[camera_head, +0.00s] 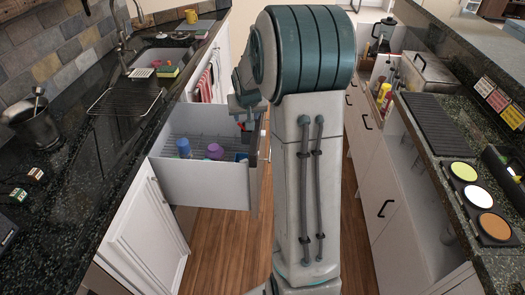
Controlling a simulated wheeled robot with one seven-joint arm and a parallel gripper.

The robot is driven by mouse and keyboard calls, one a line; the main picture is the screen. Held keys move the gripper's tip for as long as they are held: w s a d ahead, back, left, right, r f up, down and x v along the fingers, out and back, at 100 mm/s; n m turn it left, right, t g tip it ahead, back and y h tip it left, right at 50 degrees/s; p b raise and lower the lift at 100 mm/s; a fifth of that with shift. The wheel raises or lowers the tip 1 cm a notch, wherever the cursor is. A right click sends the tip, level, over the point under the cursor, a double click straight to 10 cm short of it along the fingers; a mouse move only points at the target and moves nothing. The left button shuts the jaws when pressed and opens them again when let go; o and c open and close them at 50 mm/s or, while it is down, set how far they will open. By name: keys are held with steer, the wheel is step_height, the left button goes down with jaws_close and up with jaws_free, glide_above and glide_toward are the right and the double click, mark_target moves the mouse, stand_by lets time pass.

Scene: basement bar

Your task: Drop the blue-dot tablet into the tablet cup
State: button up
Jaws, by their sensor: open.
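My gripper (243,122) is at the end of my arm, just over the right part of an open white drawer (205,185). It is small and partly hidden by my own arm. I see nothing clearly held in it. Inside the drawer is a wire rack with a blue cup-like item (184,147) and a purple one (215,151). Two small dark blocks with coloured marks, one farther back (35,173) and one nearer (17,197), sit on the left counter. I cannot make out a blue dot on either. I cannot pick out the tablet cup.
The left counter holds a dark pot (36,128), a wire drying rack (125,101) and a sponge (168,71). The right counter has coloured discs (478,195) and a metal box (427,72). Wooden floor (225,245) lies between.

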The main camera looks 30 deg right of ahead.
steer(key=shift+v, duration=2.9)
steer(key=s+a+n+g, duration=0.1)
steer(key=s+a, duration=0.4)
steer(key=s, duration=0.4)
steer(key=s+a+n+y, duration=0.1)
steer(key=s+a, duration=0.4)
steer(key=s, duration=0.4)
steer(key=s+a+n+g+y, duration=0.1)
steer(key=s+a, duration=0.4)
steer(key=s, duration=0.4)
steer(key=shift+a+r+n+g, duration=0.3)
steer(key=shift+a+r+n, duration=0.05)
steer(key=shift+a+n, duration=0.05)
steer(key=shift+s, duration=0.15)
